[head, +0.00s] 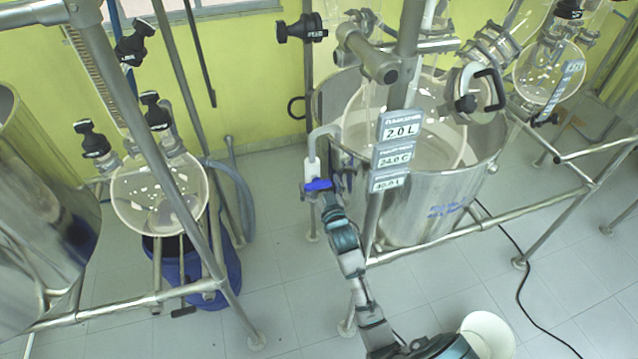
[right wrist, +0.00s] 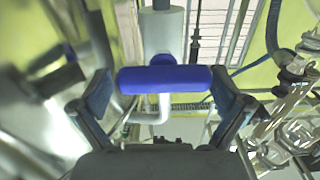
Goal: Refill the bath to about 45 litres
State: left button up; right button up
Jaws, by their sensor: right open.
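The bath is a round steel vessel (head: 415,215) with a glass vessel (head: 400,125) set inside it. A blue valve handle (head: 318,185) sits on a pale pipe at the bath's left side. My right gripper (head: 329,203) is just below this handle. In the right wrist view the blue handle (right wrist: 165,79) lies crosswise between the two spread fingers of my right gripper (right wrist: 162,92); I cannot tell whether either finger touches it. Stacked displays (head: 394,155) stand before the bath: 2.0 L, 24.0 C, and a lowest one that seems to read 40.0 L. My left gripper is not in view.
A steel frame rail (head: 480,223) runs around the bath. Another glass reactor (head: 160,195) stands left on its own frame, with a blue container (head: 215,265) below. A black cable (head: 525,270) lies on the tiled floor at right. A white round object (head: 487,335) is at the bottom.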

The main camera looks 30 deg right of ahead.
jog(key=shift+a, duration=0.25)
jog(key=c, duration=0.9)
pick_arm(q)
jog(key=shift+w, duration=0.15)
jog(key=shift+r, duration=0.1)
